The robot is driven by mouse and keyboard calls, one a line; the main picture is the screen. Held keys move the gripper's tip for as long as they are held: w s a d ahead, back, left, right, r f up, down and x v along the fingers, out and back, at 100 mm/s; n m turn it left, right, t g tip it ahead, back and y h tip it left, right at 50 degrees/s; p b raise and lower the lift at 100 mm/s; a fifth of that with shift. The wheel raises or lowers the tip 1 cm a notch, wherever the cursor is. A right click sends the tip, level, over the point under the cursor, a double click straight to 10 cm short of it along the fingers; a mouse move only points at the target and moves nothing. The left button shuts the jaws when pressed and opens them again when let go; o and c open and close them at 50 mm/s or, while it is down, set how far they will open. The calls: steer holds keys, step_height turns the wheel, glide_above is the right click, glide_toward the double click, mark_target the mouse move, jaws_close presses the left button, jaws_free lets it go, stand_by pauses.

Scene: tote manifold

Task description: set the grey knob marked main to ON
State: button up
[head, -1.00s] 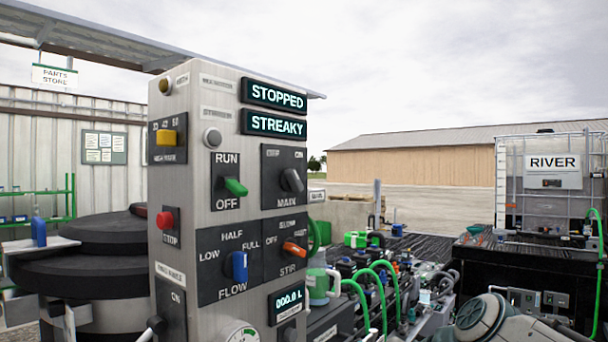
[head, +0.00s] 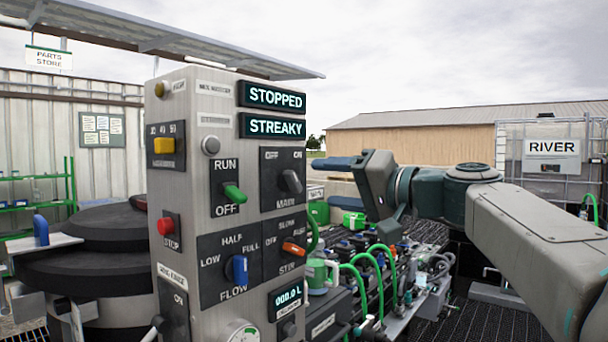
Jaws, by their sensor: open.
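The grey knob marked main (head: 291,181) is on a dark plate at the upper right of the steel control panel (head: 215,130). One label is above its left and one above its right, reading ON. The knob looks slanted with its upper end to the left; its exact setting is hard to tell. My gripper (head: 334,163) reaches in from the right, just right of the panel at about the knob's height. It is open and empty, with a blue-tipped finger pointing left. It appears apart from the knob, and its depth to the panel is unclear.
Close to the main knob are the green run knob (head: 234,193), the orange stir knob (head: 293,249) and the blue flow knob (head: 239,268). A red stop button (head: 166,226) is at left. Green hoses (head: 372,290) and fittings lie below my arm. Displays read STOPPED and STREAKY.

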mark_target(298, 181)
steer(key=p+x, duration=0.1)
steer(key=x, duration=0.6)
steer(key=shift+p, duration=0.4)
steer(key=c, duration=1)
